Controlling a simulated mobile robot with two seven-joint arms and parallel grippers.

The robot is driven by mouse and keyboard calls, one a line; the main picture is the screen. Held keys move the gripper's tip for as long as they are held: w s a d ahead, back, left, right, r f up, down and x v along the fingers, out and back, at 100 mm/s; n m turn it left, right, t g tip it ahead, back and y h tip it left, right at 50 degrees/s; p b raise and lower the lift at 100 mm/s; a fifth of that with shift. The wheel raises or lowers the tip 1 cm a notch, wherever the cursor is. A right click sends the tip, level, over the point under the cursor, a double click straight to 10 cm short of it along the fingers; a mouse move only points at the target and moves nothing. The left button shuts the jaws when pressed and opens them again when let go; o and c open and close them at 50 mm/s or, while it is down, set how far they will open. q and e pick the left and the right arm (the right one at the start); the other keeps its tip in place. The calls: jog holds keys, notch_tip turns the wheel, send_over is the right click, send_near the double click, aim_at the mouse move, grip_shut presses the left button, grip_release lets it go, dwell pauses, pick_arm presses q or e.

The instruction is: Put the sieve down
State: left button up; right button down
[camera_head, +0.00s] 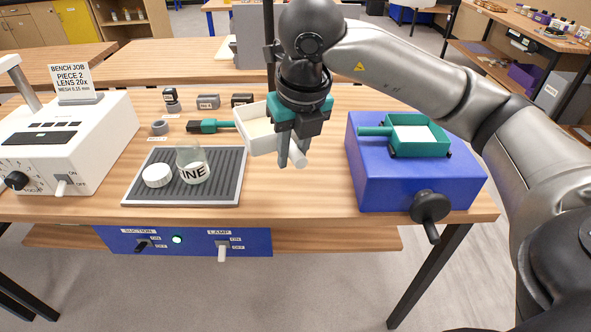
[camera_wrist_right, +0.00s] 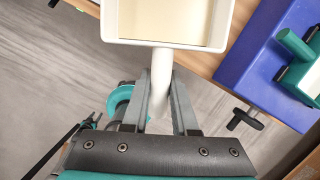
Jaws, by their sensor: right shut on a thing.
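A white square sieve (camera_head: 258,137) with a pale inside and a round white handle hangs in the air above the middle of the wooden bench. My right gripper (camera_head: 291,150) is shut on its handle. In the right wrist view, the sieve (camera_wrist_right: 168,41) stands out beyond the fingers of my right gripper (camera_wrist_right: 160,105), its handle between them. Its frame is partly hidden by the gripper in the head view. A second, green sieve (camera_head: 420,144) sits on the blue box (camera_head: 368,178) at the right, its handle pointing left. My left gripper is not seen.
A grey ribbed tray (camera_head: 222,192) holds a glass jar (camera_head: 192,164) and a white lid (camera_head: 157,175). A teal-and-black brush (camera_head: 208,126) and small dark blocks lie behind it. A white instrument (camera_head: 85,150) stands left. Bare wood lies between tray and blue box.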

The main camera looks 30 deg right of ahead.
jog(key=r+m, duration=0.1)
jog(key=m, duration=0.1)
jog(key=r+m+h, duration=0.1)
jog(key=shift+w+d+m, duration=0.15)
jog(key=shift+d+m, duration=0.25)
jog(key=shift+m, duration=0.3)
jog(key=shift+f, duration=0.15)
jog(key=b, duration=0.5)
send_over(296, 218)
jog(key=s+a, duration=0.1)
jog(key=s, duration=0.1)
notch_tip(296, 218, down, 14)
jog(key=shift+g, duration=0.3)
jog(key=x, duration=0.4)
jog(key=shift+s+a+f, duration=0.25)
jog(key=shift+s+f, duration=0.05)
jog(key=shift+f, duration=0.5)
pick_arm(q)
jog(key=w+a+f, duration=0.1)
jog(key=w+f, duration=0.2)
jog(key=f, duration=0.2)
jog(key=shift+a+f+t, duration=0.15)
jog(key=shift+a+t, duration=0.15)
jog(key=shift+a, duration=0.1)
